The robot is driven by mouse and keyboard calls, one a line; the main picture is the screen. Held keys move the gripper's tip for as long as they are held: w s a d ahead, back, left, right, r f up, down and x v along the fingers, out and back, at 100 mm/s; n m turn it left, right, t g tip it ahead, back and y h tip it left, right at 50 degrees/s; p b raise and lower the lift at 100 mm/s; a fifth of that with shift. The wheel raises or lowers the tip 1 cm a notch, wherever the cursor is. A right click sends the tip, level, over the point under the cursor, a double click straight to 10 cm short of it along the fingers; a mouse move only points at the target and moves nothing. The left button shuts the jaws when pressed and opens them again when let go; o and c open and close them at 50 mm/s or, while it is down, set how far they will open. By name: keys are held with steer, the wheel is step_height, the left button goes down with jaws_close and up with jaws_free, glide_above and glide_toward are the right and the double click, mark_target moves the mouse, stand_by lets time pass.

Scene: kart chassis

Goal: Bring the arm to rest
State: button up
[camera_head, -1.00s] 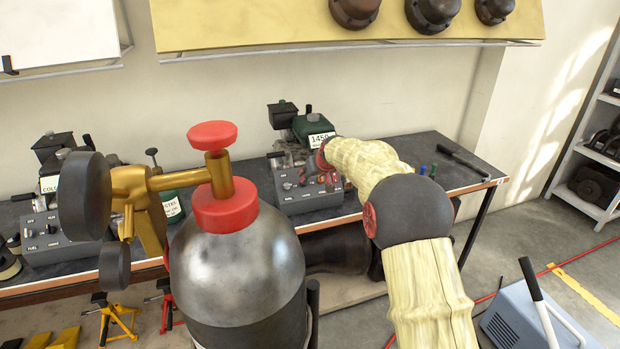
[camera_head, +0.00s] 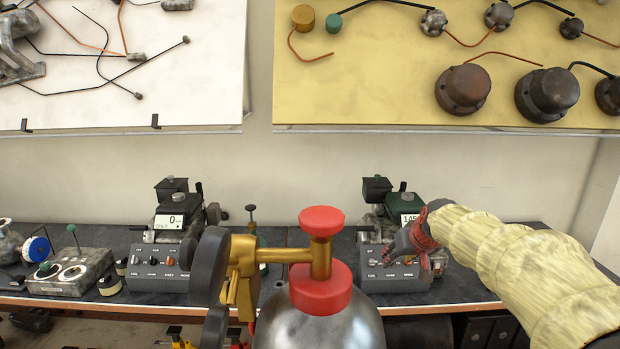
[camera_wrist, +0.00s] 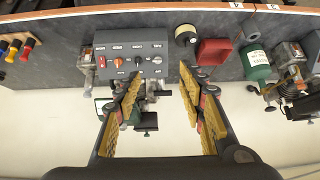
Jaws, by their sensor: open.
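My arm, in a pale quilted sleeve, reaches in from the right in the head view. My gripper (camera_head: 418,238) is in front of the right grey control box (camera_head: 395,277); its fingers partly overlap the box in the picture. In the wrist view my gripper (camera_wrist: 160,82) has its two yellow-padded fingers spread wide with nothing between them. The control box (camera_wrist: 131,52) with its knobs shows beyond the left finger. I cannot tell the exact gap between the fingertips and the box.
A metal cylinder (camera_head: 310,330) with a red-and-brass valve stands in the foreground, left of my arm. A dark workbench (camera_head: 480,245) carries another control box (camera_head: 158,272) and small machines. Boards hang above. A green canister (camera_wrist: 255,64) and red box (camera_wrist: 213,51) stand near my gripper.

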steer(key=s+a+r+g+p, duration=0.1)
steer(key=s+a+r, duration=0.1)
steer(key=s, duration=0.8)
steer(key=s+a+r+p, duration=0.1)
steer(key=s+a+r, duration=0.15)
steer(key=s, duration=0.75)
steer(key=s+f+p, duration=0.1)
steer(key=s+f, duration=0.1)
steer(key=s, duration=0.8)
steer(key=s+f+g+p, duration=0.1)
steer(key=s+f, duration=0.1)
steer(key=s, duration=0.8)
steer(key=shift+s+a+f, duration=0.3)
steer(key=shift+s+a, duration=0.05)
steer(key=shift+a, duration=0.05)
